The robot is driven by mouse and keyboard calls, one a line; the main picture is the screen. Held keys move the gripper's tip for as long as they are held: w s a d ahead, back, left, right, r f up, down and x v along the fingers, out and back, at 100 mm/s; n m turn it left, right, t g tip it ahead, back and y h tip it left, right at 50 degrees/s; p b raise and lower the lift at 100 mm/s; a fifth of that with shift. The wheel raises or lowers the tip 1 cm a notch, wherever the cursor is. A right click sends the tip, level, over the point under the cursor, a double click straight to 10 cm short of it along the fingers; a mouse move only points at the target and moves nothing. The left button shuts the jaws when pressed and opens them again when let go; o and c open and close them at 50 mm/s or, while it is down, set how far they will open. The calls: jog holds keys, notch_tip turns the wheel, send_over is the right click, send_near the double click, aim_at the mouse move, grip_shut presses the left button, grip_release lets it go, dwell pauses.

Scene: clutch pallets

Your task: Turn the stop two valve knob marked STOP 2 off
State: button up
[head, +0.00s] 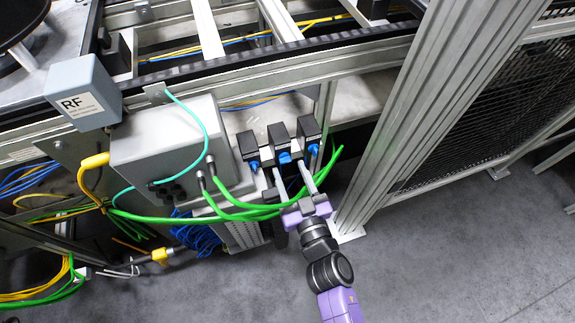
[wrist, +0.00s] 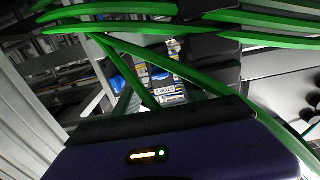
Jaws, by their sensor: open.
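Three black valve blocks with blue knobs stand in a row on the frame in the head view: a left knob (head: 254,165), a middle knob (head: 284,157) and a right knob (head: 313,149). No STOP 2 marking is readable, so I cannot tell which knob carries it. Contact cannot be told. In the wrist view, green cables partly hide small labels (wrist: 163,91) and the valve area; the fingertips are not clear.
Green cables (head: 240,213) loop from the grey box (head: 165,140) past my fingers. A thick aluminium post (head: 400,130) stands close on the right. The floor (head: 450,250) in front is clear.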

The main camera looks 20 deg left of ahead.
aim_at(285, 159)
jog(key=shift+b+x, duration=0.3)
jog(key=shift+x, duration=1.05)
grip_shut()
jog(key=shift+n+b, duration=0.65)
jog(key=shift+n, duration=8.35)
